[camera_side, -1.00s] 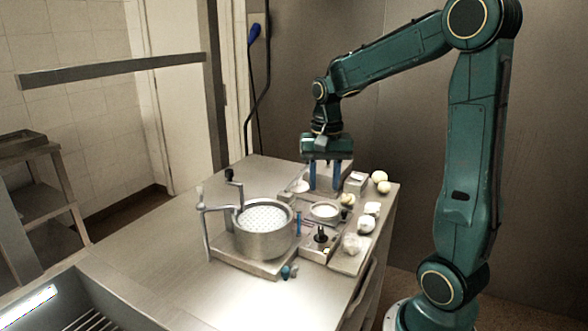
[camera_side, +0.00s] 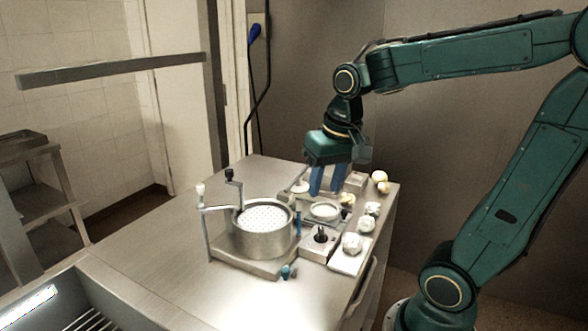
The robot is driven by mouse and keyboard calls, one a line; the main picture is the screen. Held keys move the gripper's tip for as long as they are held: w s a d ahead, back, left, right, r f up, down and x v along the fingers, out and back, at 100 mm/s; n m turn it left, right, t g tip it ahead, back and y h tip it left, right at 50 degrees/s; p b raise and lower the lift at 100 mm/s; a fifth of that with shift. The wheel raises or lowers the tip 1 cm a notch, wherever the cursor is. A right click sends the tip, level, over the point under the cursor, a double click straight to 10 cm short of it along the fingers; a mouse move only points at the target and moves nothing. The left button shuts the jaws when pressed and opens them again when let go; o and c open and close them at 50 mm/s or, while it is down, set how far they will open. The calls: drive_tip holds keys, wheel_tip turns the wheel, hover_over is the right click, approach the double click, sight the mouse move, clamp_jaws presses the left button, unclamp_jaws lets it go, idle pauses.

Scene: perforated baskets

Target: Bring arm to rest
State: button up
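My gripper (camera_side: 326,188) hangs from the green arm over the back right part of the steel table (camera_side: 150,245). Its two blue fingers point down and stand apart, with nothing seen between them. It is above and behind the small round white dish (camera_side: 325,210). From this angle I cannot tell how high the fingertips are above the things below. The perforated round basket (camera_side: 264,218) sits in a metal pot (camera_side: 263,243) with a crank handle, left of my gripper.
Several pale round lumps (camera_side: 352,243) line the table's right side, some on a white board (camera_side: 349,262). A black-knobbed block (camera_side: 320,240) stands beside the pot. The table's left part is clear. A sink (camera_side: 75,295) lies at the front left.

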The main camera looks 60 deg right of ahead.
drive_tip(key=s+a+n+t, duration=0.3)
drive_tip(key=s+a+n, duration=0.3)
drive_tip(key=s+a, duration=0.1)
drive_tip(key=shift+r+n+y, duration=0.3)
drive_tip(key=shift+r+y, duration=0.05)
drive_tip(key=shift+y, duration=0.05)
